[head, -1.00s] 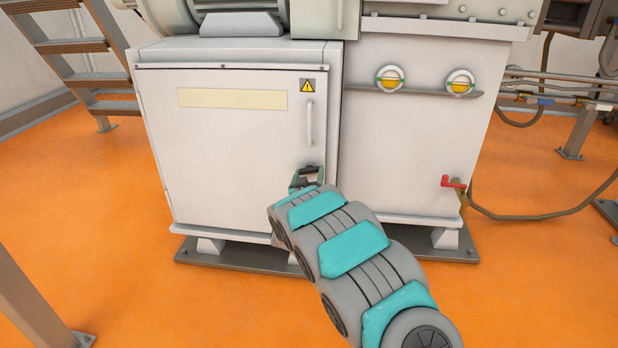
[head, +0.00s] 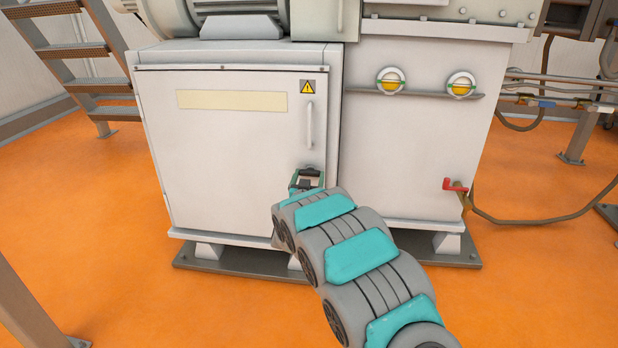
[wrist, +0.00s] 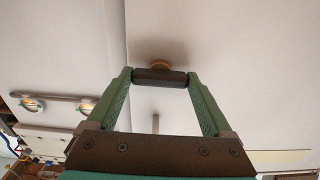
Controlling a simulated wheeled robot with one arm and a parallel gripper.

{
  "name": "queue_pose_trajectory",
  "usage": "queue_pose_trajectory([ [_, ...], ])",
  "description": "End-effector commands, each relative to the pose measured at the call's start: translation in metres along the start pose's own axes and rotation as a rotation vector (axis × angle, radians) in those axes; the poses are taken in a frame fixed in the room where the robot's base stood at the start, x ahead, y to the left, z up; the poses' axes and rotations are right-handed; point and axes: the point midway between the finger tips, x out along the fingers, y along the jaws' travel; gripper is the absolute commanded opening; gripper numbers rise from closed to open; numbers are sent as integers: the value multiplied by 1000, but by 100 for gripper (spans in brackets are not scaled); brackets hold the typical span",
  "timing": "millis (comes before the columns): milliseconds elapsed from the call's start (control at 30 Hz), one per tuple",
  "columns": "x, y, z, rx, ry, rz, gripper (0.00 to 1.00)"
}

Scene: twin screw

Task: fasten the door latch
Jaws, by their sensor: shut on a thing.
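The cabinet door (head: 235,150) is white and sits flush in its frame at the left of the machine. The latch (wrist: 160,66) is a dark bar on a round orange-brown base on the white panel. My gripper (wrist: 160,77) is shut on the latch, with one green finger at each end of the dark bar. In the head view my gripper (head: 306,180) is at the door's lower right, and the latch is hard to make out there.
A vertical pull handle (head: 309,125) is on the door above my gripper. A red-handled valve (head: 454,184) sticks out at the right. Two sight glasses (head: 390,80) are on the neighbouring tank.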

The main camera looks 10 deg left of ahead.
Motion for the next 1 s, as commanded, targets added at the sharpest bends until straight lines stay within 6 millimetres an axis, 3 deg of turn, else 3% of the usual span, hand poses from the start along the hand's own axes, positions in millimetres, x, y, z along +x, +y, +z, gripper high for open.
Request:
queue_pose_trajectory([
  [167,0,0,0,1,0,0,100],
  [467,-3,-1,0,0,0,-1,100],
  [1000,-69,-2,-1,0,2,-2,100],
])
